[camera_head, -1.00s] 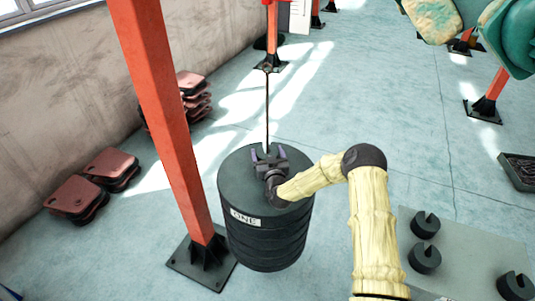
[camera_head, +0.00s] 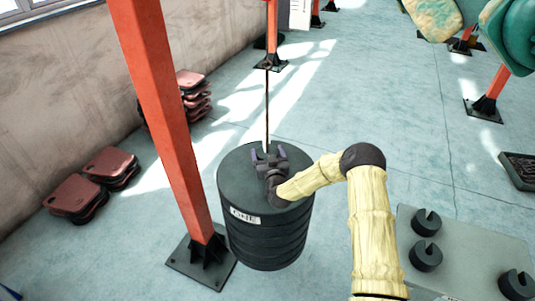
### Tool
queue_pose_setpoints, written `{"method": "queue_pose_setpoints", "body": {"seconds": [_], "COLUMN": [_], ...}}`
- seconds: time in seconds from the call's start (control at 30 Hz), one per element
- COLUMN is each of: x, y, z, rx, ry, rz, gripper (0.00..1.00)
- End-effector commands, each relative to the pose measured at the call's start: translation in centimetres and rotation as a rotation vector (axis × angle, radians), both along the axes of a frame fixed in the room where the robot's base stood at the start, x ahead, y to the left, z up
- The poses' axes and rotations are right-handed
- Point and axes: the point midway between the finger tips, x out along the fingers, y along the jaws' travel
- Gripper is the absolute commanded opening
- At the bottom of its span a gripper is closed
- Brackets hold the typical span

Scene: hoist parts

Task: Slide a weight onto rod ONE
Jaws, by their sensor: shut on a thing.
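The black ribbed stack (camera_head: 268,235) with the white label "ONE" (camera_head: 243,216) stands upright beside the red post. Its thin rod (camera_head: 267,105) rises from the top to a ring higher up. My gripper (camera_head: 267,153) is at the stack's top, right by the rod's lower end. Its two purple-tipped fingers are spread either side of a small dark piece, which looks like a weight; dark on dark, its outline is hard to see. I cannot tell whether the rod sits in its slot. Slotted black weights (camera_head: 426,223) lie on a grey plate (camera_head: 455,262) at the lower right.
A red post (camera_head: 168,130) with a black foot stands close left of the stack. Red-brown plates (camera_head: 90,185) lie by the wall. Green rounded objects (camera_head: 510,40) hang at the upper right.

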Motion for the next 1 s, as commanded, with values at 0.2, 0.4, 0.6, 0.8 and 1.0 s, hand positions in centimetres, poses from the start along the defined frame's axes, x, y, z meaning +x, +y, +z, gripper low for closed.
{"method": "queue_pose_setpoints", "body": {"seconds": [0.2, 0.4, 0.6, 0.8, 1.0], "x": [0.08, 0.04, 0.00, 0.00, -0.01], "y": [0.05, 0.04, 0.02, 0.01, 0.01], "z": [0.03, -0.29, -0.46, -0.50, -0.55], "rx": [0.001, 0.001, 0.000, 0.000, -0.001], "ry": [-0.008, -0.006, -0.004, -0.002, -0.001], "rz": [0.000, 0.000, 0.000, 0.000, 0.000], "gripper": [0.09, 0.09, 0.09, 0.86, 1.00]}}
